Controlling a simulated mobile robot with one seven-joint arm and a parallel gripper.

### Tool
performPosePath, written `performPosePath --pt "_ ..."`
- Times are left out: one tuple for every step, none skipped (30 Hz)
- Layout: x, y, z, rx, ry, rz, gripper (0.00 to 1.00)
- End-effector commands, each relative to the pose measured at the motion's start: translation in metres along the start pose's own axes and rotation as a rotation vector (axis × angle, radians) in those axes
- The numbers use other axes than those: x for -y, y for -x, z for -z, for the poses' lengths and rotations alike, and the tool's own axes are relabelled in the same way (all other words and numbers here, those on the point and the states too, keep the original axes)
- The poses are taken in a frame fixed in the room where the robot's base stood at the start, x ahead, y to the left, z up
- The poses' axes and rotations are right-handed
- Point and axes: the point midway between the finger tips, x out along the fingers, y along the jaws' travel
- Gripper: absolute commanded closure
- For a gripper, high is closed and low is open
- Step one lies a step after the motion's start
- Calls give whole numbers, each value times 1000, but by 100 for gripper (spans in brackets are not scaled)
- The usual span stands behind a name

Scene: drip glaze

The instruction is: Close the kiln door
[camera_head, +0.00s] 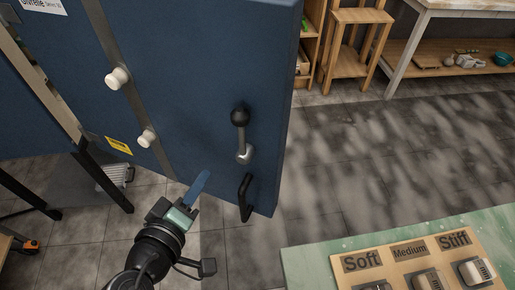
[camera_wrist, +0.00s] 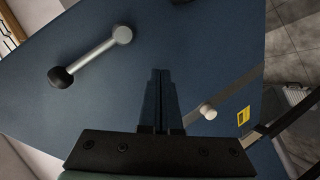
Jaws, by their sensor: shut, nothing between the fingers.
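The kiln door (camera_head: 195,70) is a large blue panel standing swung out from the kiln at the left of the head view. It carries a grey lever with a black knob (camera_head: 240,117), a black pull handle (camera_head: 245,198) near its lower right corner, and two white knobs. My gripper (camera_head: 198,188) is shut and empty, in front of the lower part of the door, left of the black handle. In the wrist view the blue door face (camera_wrist: 100,85) fills most of the picture behind my shut fingers (camera_wrist: 160,95). I cannot tell whether the fingertips touch the door.
A green table (camera_head: 300,262) with a wooden board marked Soft, Medium and Stiff (camera_head: 400,265) stands at the lower right. Open tiled floor (camera_head: 370,150) lies right of the door. A wooden stool (camera_head: 355,45) and a workbench (camera_head: 465,60) stand at the back. Dark kiln stand legs are at left.

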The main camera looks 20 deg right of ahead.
Motion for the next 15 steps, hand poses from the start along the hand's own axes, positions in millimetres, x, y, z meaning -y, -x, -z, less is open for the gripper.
performPosePath --pt "8 8 -17 28 102 -33 100" --pt "11 12 -25 37 151 -61 100" --pt "12 17 -35 47 214 -98 100" --pt "12 21 -41 52 260 -125 100" --pt "12 26 -46 56 304 -153 100" --pt "12 32 -53 57 360 -189 100" --pt "11 36 -57 57 397 -214 100" --pt "10 40 -61 57 433 -238 100" --pt "10 45 -64 52 472 -267 100" --pt "9 48 -67 49 498 -286 100" --pt "9 51 -69 47 519 -302 100" --pt "8 54 -71 44 542 -321 100" --pt "7 56 -72 41 554 -332 100" --pt "7 56 -72 40 563 -339 100" --pt "6 56 -73 38 570 -346 100"
